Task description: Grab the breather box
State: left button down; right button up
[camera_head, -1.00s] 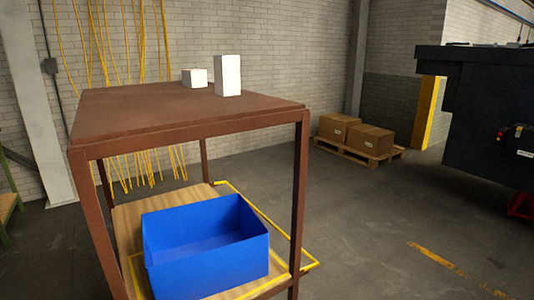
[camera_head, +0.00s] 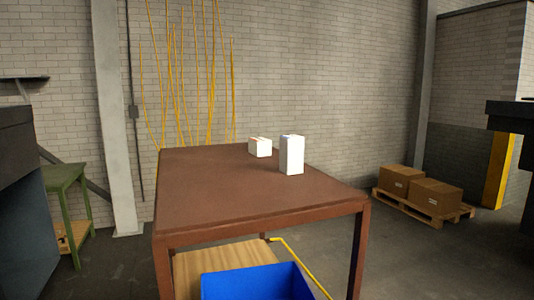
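Two white boxes stand on the brown table (camera_head: 215,195). One is a taller upright white box (camera_head: 291,156). The other is a smaller, lower white box (camera_head: 260,147), just behind it and to the left. I cannot tell from any label which one is the breather box. The two boxes stand close together near the table's far right part. Neither of my grippers shows in the head view, and nothing touches the boxes.
A blue bin (camera_head: 258,283) sits on the shelf under the table. Cardboard boxes (camera_head: 436,196) lie on a pallet at the right. A green bench (camera_head: 66,205) and dark machine (camera_head: 25,205) stand at the left. The tabletop's front is clear.

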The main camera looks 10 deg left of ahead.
aim_at(259, 147)
jog(key=i+l+z, duration=0.1)
jog(key=z, duration=1.25)
jog(key=i+j+z, duration=0.1)
jog(key=i+z, duration=0.3)
jog(key=i, duration=1.15)
jog(key=i+u, duration=0.3)
jog(key=i, duration=0.2)
jog(key=i+u, duration=0.25)
jog(key=i, duration=0.2)
jog(key=i+l+u, duration=0.3)
jog(key=i, duration=0.15)
jog(key=i+j+u, duration=0.15)
jog(key=i+u, duration=1.15)
jog(key=i+j+u, duration=0.15)
jog(key=i+u, duration=0.15)
jog(key=i, duration=0.4)
jog(key=i+u, duration=0.3)
jog(key=i, duration=0.4)
jog(key=i+l, duration=0.1)
jog(key=i, duration=0.65)
jog(key=i+l, duration=0.1)
jog(key=i, duration=0.65)
jog(key=u, duration=1.7)
jog(key=l, duration=0.1)
